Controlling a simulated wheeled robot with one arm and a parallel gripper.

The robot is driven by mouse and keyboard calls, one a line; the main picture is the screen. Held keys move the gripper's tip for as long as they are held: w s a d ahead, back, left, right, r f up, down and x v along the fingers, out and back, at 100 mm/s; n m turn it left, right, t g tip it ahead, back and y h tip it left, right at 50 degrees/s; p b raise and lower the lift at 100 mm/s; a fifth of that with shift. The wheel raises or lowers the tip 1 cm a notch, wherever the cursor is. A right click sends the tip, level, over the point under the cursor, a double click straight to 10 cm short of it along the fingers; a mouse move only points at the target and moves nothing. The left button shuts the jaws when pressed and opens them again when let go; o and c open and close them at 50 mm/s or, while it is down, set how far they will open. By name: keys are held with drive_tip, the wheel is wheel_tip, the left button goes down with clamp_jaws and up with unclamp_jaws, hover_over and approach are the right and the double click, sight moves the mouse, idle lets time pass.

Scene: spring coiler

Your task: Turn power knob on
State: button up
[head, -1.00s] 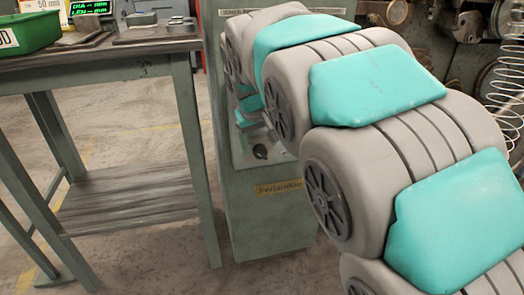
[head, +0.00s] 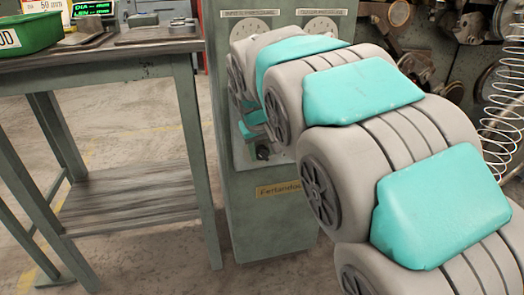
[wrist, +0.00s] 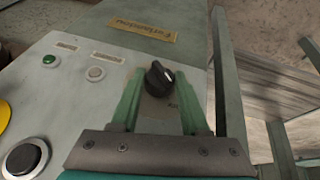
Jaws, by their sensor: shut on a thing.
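The black power knob (wrist: 159,78) sits on the grey control panel, its white pointer mark toward the lower right in the wrist view. My gripper (wrist: 160,92) has its two green fingers on either side of the knob and is shut on it. In the head view the knob (head: 262,153) is a small dark spot on the cabinet front, just below my gripper (head: 257,140). My arm hides much of the panel there. Lettering beside the knob is partly covered and unreadable.
A green button (wrist: 49,60), a grey button (wrist: 96,73), a large black button (wrist: 25,158) and a yellow part (wrist: 3,114) share the panel. The workbench (head: 110,55) with a green bin (head: 28,32) stands left. A spring coil (head: 500,110) hangs right.

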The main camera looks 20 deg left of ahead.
clamp_jaws()
drive_tip(key=shift+y, duration=0.4)
drive_tip(key=shift+w+d+m+g+y+p, duration=0.15)
drive_tip(key=shift+m+g+y+p, duration=0.25)
drive_tip(key=shift+g+y, duration=0.7)
drive_tip(key=y, duration=0.1)
drive_tip(key=g+y, duration=0.1)
drive_tip(key=m+y, duration=0.1)
drive_tip(key=y, duration=0.1)
drive_tip(key=shift+w+d+f+g+b, duration=0.15)
drive_tip(key=shift+d+f+g+b, duration=0.15)
drive_tip(key=shift+g+b, duration=0.1)
drive_tip(key=y, duration=0.1)
drive_tip(key=m+g+y+b, duration=0.1)
drive_tip(key=y, duration=0.1)
drive_tip(key=g+y, duration=0.1)
drive_tip(key=shift+w+d+f+y+b, duration=0.15)
drive_tip(key=shift+d+f+y+b, duration=0.1)
drive_tip(key=shift+f+y+b, duration=0.1)
drive_tip(key=m+g+y+b, duration=0.1)
drive_tip(key=y, duration=0.2)
drive_tip(key=shift+f+m+b, duration=0.15)
drive_tip(key=shift+m+b, duration=0.15)
drive_tip(key=shift+y, duration=0.35)
